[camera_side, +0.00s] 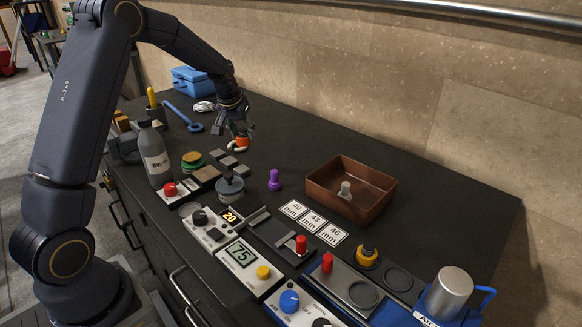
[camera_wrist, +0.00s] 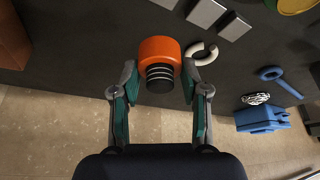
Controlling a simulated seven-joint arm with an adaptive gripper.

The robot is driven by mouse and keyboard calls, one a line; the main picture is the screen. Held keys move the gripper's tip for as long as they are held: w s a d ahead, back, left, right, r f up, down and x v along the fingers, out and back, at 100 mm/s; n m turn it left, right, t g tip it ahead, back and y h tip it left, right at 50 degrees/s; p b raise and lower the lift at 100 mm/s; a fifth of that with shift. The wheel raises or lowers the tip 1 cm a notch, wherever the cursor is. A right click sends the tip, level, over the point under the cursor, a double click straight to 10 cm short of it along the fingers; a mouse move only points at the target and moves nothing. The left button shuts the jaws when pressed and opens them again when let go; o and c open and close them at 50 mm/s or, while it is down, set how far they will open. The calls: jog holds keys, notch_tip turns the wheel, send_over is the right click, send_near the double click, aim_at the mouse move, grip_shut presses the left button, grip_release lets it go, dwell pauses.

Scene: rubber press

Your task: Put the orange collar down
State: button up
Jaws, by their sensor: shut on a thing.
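The orange collar (camera_wrist: 158,49) is between the fingers of my gripper (camera_wrist: 160,78) in the wrist view. A dark ribbed stub with pale rings (camera_wrist: 159,77) shows at its near end. My gripper is shut on the collar. In the side view my gripper (camera_side: 237,130) points down at the far part of the bench, with the collar (camera_side: 242,142) small below it. I cannot tell whether the collar touches the bench. A white open ring (camera_wrist: 202,54) lies just right of the collar in the wrist view; it also shows beneath the gripper in the side view (camera_side: 237,150).
Grey blocks (camera_side: 229,161) lie near my gripper. A blue wrench (camera_side: 184,118), a blue toolbox (camera_side: 190,80) and a grey bottle (camera_side: 154,157) are to the left. A brown tray (camera_side: 383,199) with a pale piece stands right. The bench between gripper and tray is mostly clear.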

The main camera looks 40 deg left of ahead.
jog(key=w+f, duration=0.2)
jog(key=w+a+f, duration=0.1)
jog(key=w+f, duration=0.1)
jog(key=w+a+f, duration=0.1)
jog(key=w+f, duration=0.1)
jog(key=shift+w+a+f, duration=0.2)
jog(key=shift+w+f, duration=0.1)
jog(key=shift+w, duration=0.1)
jog(key=shift+w+a+f, duration=0.1)
jog(key=shift+w+f, duration=0.1)
jog(key=shift+f, duration=1.55)
jog(key=shift+f, duration=0.2)
jog(key=o, duration=1.3)
